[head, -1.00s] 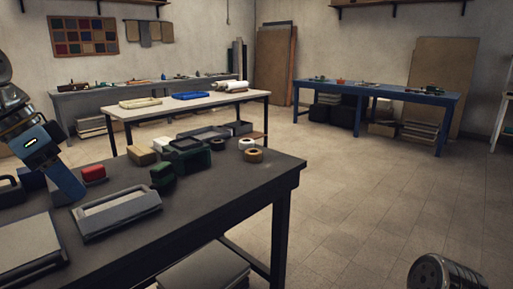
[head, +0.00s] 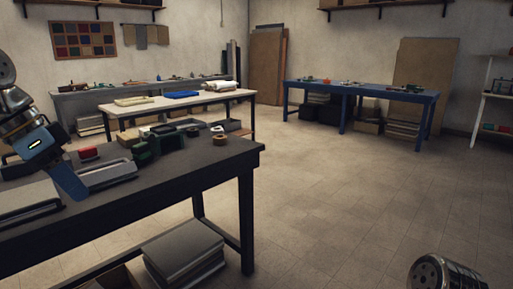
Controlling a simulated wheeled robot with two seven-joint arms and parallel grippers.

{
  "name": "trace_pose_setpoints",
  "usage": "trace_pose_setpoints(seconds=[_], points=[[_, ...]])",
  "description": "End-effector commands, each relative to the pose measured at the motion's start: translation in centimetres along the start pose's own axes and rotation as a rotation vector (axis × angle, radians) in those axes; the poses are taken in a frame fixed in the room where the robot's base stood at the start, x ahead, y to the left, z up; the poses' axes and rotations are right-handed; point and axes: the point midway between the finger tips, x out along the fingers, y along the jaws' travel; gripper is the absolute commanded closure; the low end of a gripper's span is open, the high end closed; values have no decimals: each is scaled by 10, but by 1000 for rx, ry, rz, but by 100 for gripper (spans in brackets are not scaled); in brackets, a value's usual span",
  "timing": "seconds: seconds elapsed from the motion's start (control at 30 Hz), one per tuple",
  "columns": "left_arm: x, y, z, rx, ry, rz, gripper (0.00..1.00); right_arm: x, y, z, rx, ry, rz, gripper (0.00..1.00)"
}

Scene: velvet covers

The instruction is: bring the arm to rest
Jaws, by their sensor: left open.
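My left gripper (head: 68,182) shows at the left edge of the head view, on a silver arm that comes in from the left. Its blue fingers point down and right over the dark table (head: 205,172). The jaws are open and I see nothing held between them. The gripper overlaps a grey tray-like case (head: 107,174) in the picture; I cannot tell how high it is above it. A metal arm part of mine (head: 443,273) shows at the bottom right. My right gripper is not in view.
The dark table holds a red block (head: 88,153), green boxes (head: 146,152) and tape rolls (head: 220,140). A white table (head: 120,107), a blue table (head: 400,93) and a white shelf (head: 497,95) stand farther back. The floor (head: 350,200) on the right is clear.

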Motion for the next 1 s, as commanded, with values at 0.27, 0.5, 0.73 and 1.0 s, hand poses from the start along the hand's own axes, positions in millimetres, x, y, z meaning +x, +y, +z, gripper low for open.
trace_pose_setpoints(seconds=[0.27, 0.5, 0.73, 1.0], points=[[38, -18, -15, -37, -6, 11, 58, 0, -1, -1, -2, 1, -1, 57], [96, -41, -32, -95, -15, 25, 58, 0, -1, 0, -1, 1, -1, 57], [197, -63, -48, -187, -30, 45, 58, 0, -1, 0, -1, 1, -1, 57], [397, -56, -33, -378, -68, 73, 58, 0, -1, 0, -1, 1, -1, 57]])
